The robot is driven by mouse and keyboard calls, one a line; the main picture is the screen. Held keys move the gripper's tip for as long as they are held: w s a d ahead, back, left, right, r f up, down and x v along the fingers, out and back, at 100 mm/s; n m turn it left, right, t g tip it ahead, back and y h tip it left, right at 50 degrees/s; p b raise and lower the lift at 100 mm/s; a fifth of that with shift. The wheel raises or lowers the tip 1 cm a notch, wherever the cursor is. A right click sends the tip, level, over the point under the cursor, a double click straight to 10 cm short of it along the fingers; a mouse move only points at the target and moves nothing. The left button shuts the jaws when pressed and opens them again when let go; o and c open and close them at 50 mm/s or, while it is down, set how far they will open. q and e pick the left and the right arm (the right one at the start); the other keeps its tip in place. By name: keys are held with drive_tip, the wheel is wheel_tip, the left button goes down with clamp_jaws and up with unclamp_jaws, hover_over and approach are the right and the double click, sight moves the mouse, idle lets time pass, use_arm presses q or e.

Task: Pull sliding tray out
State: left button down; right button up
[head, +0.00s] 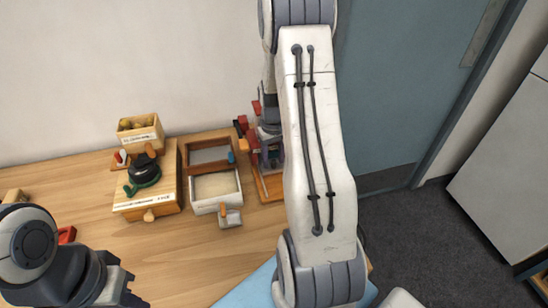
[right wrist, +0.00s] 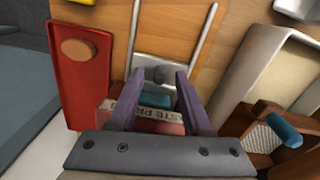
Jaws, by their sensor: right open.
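My right gripper (right wrist: 167,75) is open in the right wrist view. Its two purple fingers stand either side of a teal bar (right wrist: 159,98) on a red labelled part (right wrist: 150,113); I cannot tell whether they touch it. Two thin metal rails (right wrist: 206,38) run up a wooden board beyond. In the head view my right arm mostly hides the red and wooden device (head: 270,178) it reaches to. Which part is the sliding tray is not clear. My left gripper (head: 130,288) is at the lower left, away from the device, its jaws unclear.
A white-walled tray (head: 216,205), a wooden-framed tray (head: 208,138) and a wooden box with a dark device (head: 165,193) stand left of my right arm. The table's front is mostly clear.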

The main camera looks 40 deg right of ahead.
clamp_jaws()
idle(1.5)
